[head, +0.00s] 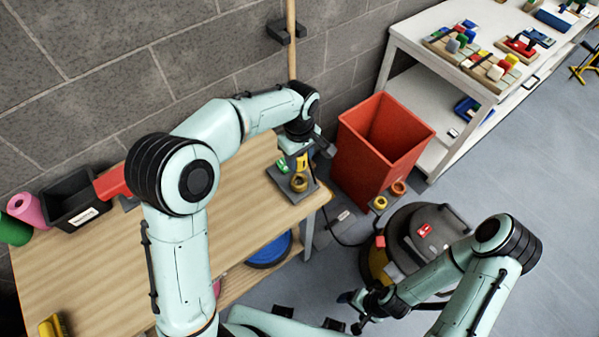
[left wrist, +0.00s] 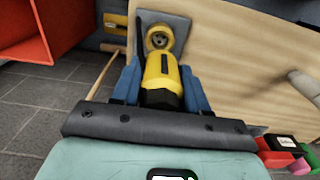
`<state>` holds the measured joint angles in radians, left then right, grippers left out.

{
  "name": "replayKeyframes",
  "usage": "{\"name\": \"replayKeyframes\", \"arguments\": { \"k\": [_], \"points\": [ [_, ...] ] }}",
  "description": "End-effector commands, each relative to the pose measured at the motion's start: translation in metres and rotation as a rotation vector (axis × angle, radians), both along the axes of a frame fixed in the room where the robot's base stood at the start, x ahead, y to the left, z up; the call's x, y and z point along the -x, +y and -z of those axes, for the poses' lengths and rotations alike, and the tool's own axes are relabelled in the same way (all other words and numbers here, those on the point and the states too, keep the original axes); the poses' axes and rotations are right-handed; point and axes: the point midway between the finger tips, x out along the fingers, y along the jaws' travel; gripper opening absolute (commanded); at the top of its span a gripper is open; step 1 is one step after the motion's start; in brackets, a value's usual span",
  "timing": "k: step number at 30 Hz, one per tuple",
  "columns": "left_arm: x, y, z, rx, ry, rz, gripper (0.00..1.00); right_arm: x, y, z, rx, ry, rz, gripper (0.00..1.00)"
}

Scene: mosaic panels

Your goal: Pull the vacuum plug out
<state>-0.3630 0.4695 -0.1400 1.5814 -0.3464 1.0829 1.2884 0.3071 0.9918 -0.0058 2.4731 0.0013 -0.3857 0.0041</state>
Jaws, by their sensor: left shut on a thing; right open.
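The vacuum plug (left wrist: 163,78) is yellow with a black rear end, and sits between the blue fingers of my left gripper (left wrist: 162,88) in the left wrist view. My left gripper (head: 300,156) is shut on it above the table corner in the head view. A round yellow socket (left wrist: 159,37) on a grey plate (left wrist: 183,27) shows its dark holes just beyond the plug, which looks apart from it. The socket (head: 299,183) also shows in the head view. The vacuum (head: 408,222) stands on the floor. My right gripper (head: 362,308) is open and empty beside it.
A wooden workbench (head: 110,255) fills the left, with a black bin (head: 75,198) at its back. A red-orange bin (head: 362,160) stands between it and a white shelf unit (head: 408,35). A dark cable (head: 338,240) runs near the vacuum.

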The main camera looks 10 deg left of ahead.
Motion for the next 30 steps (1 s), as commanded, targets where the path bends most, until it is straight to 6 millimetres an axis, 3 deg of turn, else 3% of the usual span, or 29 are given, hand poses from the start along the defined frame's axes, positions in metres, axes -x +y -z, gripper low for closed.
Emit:
{"name": "replayKeyframes", "arguments": {
  "k": [16,30],
  "points": [
    [-0.001,0.000,-0.029,0.000,-0.002,0.000,0.00,-0.016,0.000,-0.018,0.000,-0.018,0.000,0.82],
    [0.000,0.000,-0.030,0.001,-0.001,0.000,0.00,-0.016,0.000,-0.018,0.000,-0.018,0.000,0.82]
  ]
}}
